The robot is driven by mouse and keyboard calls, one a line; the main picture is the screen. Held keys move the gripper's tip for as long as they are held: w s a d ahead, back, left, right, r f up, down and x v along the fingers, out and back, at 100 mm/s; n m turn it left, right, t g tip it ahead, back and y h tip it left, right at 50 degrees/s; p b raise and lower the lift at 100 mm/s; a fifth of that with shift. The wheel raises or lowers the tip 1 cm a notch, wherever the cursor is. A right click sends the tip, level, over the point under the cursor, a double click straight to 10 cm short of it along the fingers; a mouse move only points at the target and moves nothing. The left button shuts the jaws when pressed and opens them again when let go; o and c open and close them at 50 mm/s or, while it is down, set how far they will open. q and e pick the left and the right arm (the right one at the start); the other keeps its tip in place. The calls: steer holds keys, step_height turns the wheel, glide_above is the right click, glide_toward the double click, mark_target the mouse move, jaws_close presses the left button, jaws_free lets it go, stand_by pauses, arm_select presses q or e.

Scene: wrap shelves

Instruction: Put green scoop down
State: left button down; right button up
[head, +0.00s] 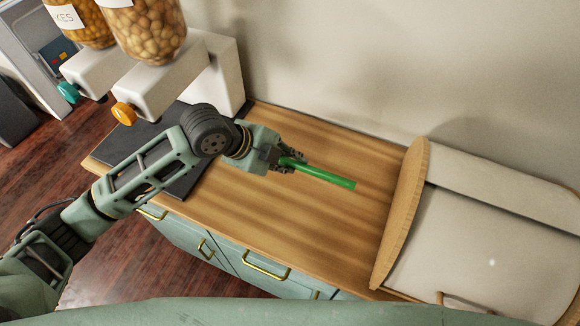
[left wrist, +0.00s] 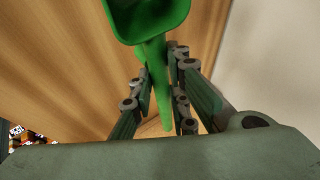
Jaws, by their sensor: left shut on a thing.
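The green scoop (head: 325,176) is held by my left gripper (head: 290,162) above the wooden counter in the head view. Its long straight handle points right and slightly toward the front. In the left wrist view the scoop (left wrist: 150,20) shows its wide bowl at the top, and its handle runs down between the two fingers of the gripper (left wrist: 160,95). The fingers are shut on the handle. I cannot tell whether the scoop touches the counter. My right gripper is not in view.
The wooden counter (head: 260,215) is bare in front and to the right of the scoop. A bread box (head: 480,235) with a wooden side stands at the right. Dispensers with jars (head: 150,30) stand on a dark mat (head: 180,180) at the left. A wall rises behind.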

arm_select(q)
steer(key=shift+d+f, duration=0.35)
steer(key=shift+f, duration=0.15)
step_height(320, 180, down, 2)
steer(key=shift+f+p, duration=0.25)
steer(key=shift+p, duration=0.25)
steer(key=shift+f, duration=0.55)
steer(key=c, duration=1.8)
jaws_free()
steer(key=shift+c, duration=0.2)
steer(key=shift+o, duration=0.8)
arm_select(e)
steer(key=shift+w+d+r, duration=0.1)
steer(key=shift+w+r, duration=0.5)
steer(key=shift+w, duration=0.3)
